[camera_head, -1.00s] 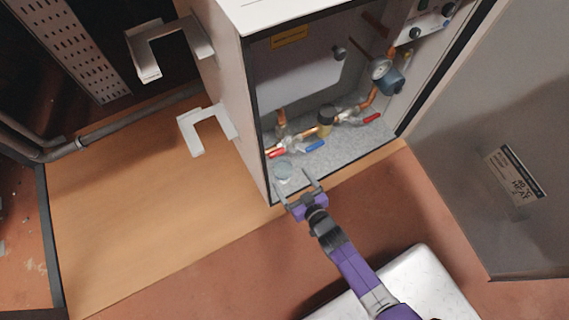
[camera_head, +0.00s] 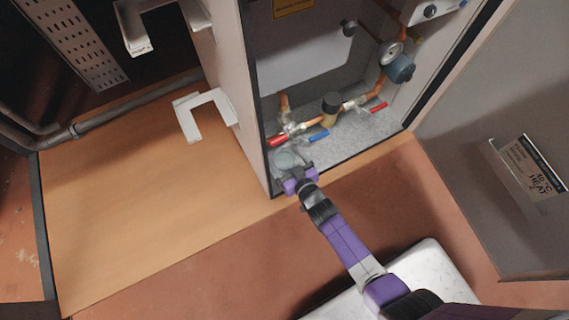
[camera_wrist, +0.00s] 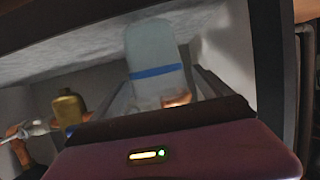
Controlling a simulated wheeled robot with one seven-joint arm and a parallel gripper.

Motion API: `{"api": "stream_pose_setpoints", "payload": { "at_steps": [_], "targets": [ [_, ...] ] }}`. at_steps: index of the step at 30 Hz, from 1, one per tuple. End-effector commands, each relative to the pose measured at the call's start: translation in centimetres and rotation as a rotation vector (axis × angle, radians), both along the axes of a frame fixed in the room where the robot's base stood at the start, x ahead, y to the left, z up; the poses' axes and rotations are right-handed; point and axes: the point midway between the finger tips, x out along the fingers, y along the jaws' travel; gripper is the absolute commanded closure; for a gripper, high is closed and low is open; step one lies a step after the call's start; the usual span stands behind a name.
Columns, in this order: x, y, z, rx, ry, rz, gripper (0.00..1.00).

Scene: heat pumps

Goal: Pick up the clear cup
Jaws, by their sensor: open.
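The clear cup (camera_head: 286,159) stands on the grey floor of the open heat pump cabinet, near its front left corner. In the wrist view the cup (camera_wrist: 156,62) is translucent with a blue band and appears between my two fingers. My gripper (camera_head: 292,168) is open and reaches over the cabinet's front edge, with its fingers on either side of the cup. In the wrist view my gripper (camera_wrist: 165,88) has a finger left and right of the cup. I cannot tell whether either finger touches it. The cup's lower part is partly hidden in the head view.
An open door (camera_head: 480,150) stands at right.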

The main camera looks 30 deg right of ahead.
Motion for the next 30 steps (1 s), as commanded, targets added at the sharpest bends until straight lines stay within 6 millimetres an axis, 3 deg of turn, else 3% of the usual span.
{"api": "stream_pose_setpoints", "payload": {
  "at_steps": [2,15,30],
  "targets": [
    [-0.03,0.00,0.07,0.000,0.000,0.000,0.11],
    [-0.03,0.00,0.10,-0.001,-0.001,0.000,0.93],
    [-0.18,-0.15,0.68,-0.001,-0.001,0.000,0.93]
  ]
}}
